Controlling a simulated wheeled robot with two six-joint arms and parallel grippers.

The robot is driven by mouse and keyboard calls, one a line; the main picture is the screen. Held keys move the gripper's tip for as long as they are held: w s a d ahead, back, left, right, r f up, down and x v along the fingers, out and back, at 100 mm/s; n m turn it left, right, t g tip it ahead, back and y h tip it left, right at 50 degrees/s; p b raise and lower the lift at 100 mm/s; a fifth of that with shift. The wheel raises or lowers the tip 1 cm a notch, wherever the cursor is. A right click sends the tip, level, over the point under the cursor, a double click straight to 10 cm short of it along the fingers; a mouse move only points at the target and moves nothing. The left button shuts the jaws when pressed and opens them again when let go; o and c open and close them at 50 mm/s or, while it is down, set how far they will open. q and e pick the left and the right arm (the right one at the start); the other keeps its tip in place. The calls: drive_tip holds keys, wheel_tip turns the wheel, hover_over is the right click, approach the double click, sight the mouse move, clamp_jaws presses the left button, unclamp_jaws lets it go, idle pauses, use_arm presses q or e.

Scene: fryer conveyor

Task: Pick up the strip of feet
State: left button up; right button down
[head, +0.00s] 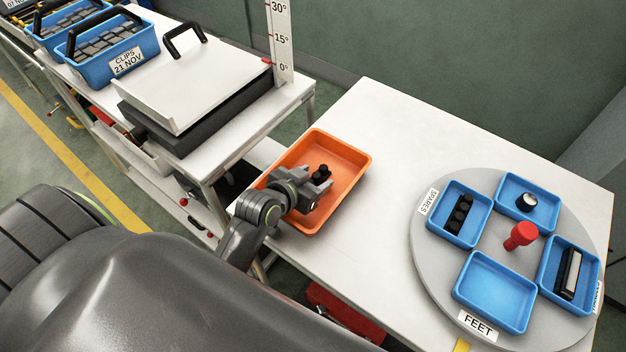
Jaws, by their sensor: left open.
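An orange tray (345,160) sits on the white table. A small black piece with rounded knobs (321,171) shows in it, right at my left gripper (318,187). My left gripper is open, low over the tray, and hides part of the piece. I cannot tell whether the jaws touch it. On the round grey turntable (426,252), the blue tray by the SPARES label holds a black strip of round feet (459,214). The blue tray by the FEET label (492,290) is empty. My right gripper is not in view.
The turntable has a red knob (521,236) in its middle. Other blue trays hold a round silver-and-black part (526,202) and a black-and-pale bar (569,273). A bench at the left bears a white tilting plate (165,75) and a CLIPS bin (112,68). The table's back is clear.

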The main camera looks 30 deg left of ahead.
use_arm(q)
drive_tip(key=shift+c, duration=0.4)
drive_tip(key=c, duration=1)
